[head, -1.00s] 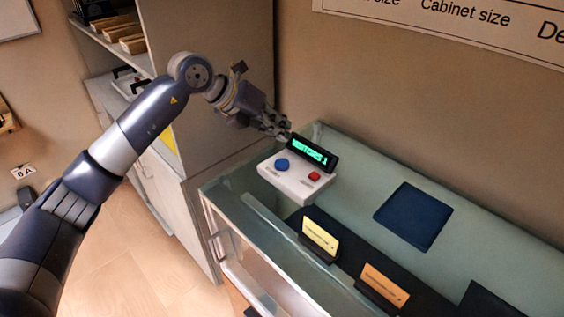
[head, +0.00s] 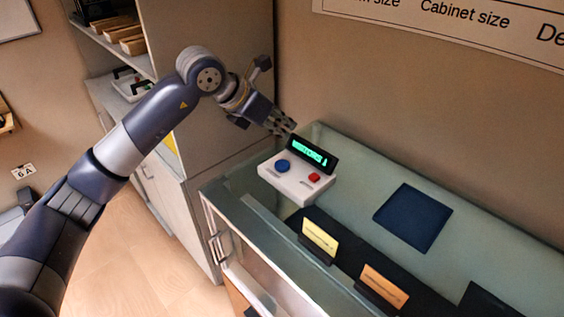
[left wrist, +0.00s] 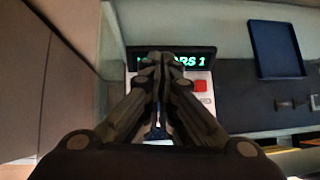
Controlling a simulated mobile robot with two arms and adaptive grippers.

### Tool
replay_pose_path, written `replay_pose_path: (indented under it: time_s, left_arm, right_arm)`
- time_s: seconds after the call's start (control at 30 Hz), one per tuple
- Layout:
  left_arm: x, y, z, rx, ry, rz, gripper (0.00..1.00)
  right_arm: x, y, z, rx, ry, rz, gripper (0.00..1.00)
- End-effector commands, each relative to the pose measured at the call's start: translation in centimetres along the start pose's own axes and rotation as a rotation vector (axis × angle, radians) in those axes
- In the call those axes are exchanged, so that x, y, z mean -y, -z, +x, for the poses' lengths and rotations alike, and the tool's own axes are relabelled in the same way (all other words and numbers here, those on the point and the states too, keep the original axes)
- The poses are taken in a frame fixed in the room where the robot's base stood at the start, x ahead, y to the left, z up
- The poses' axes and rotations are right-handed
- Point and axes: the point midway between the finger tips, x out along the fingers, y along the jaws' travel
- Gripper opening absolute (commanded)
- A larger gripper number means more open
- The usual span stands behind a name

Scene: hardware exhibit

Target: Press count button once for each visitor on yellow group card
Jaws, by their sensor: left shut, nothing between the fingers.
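A white counter box (head: 296,182) stands on the glass-topped cabinet, with a blue button (head: 282,166), a red button (head: 314,177) and a green-lit display (head: 311,153). In the left wrist view the display (left wrist: 196,60) ends in "RS 1", partly hidden by my fingers, and the red button (left wrist: 200,85) shows. The yellow card (head: 320,236) stands upright in a dark holder in front of the box; its text is too small to read. My left gripper (head: 289,127) is shut and empty, just behind and above the display in the head view. My right gripper is not seen.
An orange card (head: 384,286) stands to the right of the yellow one. A dark blue tray (head: 413,217) lies on the cabinet top (head: 355,185). A tall shelf unit (head: 215,130) stands behind my left arm at left.

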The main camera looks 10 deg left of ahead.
Motion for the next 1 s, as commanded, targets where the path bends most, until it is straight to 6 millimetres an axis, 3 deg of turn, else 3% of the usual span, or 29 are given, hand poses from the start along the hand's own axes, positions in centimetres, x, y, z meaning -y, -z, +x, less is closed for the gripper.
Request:
replay_pose_path:
  time_s: [0.2, 0.4, 1.0]
  left_arm:
    - [0.7, -1.2, -1.2, -0.008, -0.11, 0.441, 0.0]
    - [0.9, -1.7, -1.8, -0.021, -0.162, 0.64, 0.0]
    - [0.9, -1.2, -1.3, -0.024, -0.169, 0.666, 0.0]
  right_arm:
    - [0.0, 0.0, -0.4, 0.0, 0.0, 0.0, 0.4]
    - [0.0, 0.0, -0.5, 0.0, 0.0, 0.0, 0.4]
    - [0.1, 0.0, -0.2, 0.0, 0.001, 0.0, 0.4]
